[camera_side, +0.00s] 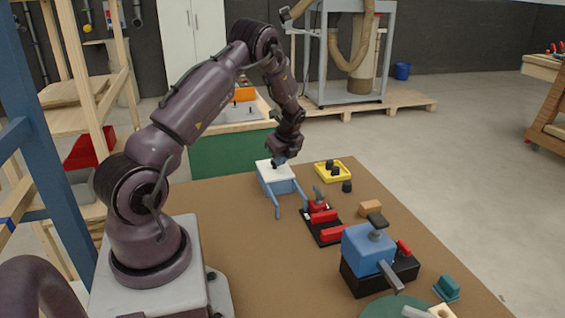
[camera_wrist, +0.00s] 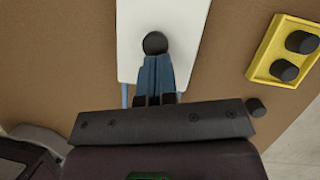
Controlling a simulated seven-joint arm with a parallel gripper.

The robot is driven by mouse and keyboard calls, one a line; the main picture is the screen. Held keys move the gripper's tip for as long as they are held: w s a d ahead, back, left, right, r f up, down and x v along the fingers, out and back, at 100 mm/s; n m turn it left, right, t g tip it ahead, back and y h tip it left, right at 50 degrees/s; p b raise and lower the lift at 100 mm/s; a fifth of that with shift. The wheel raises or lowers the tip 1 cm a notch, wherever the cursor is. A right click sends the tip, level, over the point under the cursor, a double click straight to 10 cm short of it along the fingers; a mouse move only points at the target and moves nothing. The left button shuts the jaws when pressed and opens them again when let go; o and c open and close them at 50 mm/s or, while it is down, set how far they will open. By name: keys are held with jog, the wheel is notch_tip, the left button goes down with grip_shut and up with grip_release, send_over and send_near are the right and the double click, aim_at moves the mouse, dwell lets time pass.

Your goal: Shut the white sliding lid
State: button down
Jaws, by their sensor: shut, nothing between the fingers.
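The white sliding lid (camera_side: 275,171) lies on a blue box (camera_side: 283,187) at the far end of the table, and two blue rails stick out from the box toward the near side. In the wrist view the white lid (camera_wrist: 185,45) carries a round black knob (camera_wrist: 154,43). My gripper (camera_side: 280,160) is over the lid. In the wrist view its blue fingers (camera_wrist: 155,62) are shut together with nothing between them. The fingertips are right beside the knob on its near side; I cannot tell whether they touch it.
A yellow tray (camera_side: 346,171) with black knobs stands right of the box, with a loose black knob (camera_side: 347,186) beside it. A red and black fixture (camera_side: 333,234), a wooden block (camera_side: 371,209) and a blue vise-like block (camera_side: 368,249) stand nearer. The table's left middle is clear.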

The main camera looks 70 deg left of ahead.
jog(key=shift+s, duration=0.1)
jog(key=w+d+r, duration=0.3)
jog(key=d+r, duration=0.4)
jog(key=r, duration=0.2)
jog(key=s+d+r+n+t+h, duration=0.1)
jog(key=s+d+r+n, duration=0.3)
jog(key=d, duration=0.6)
jog(key=s+d+r+n+t+h, duration=0.1)
jog(key=s+d+r+n+t, duration=0.2)
jog(key=s+d+r+n, duration=0.2)
jog(key=s+d+r+n+t+h, duration=0.2)
jog(key=s+d+r+n, duration=0.3)
jog(key=d, duration=1)
notch_tip(320, 180, up, 4)
jog(key=shift+s+d+f+t, duration=0.1)
jog(key=shift+s+d+t, duration=0.3)
jog(key=shift+s, duration=0.7)
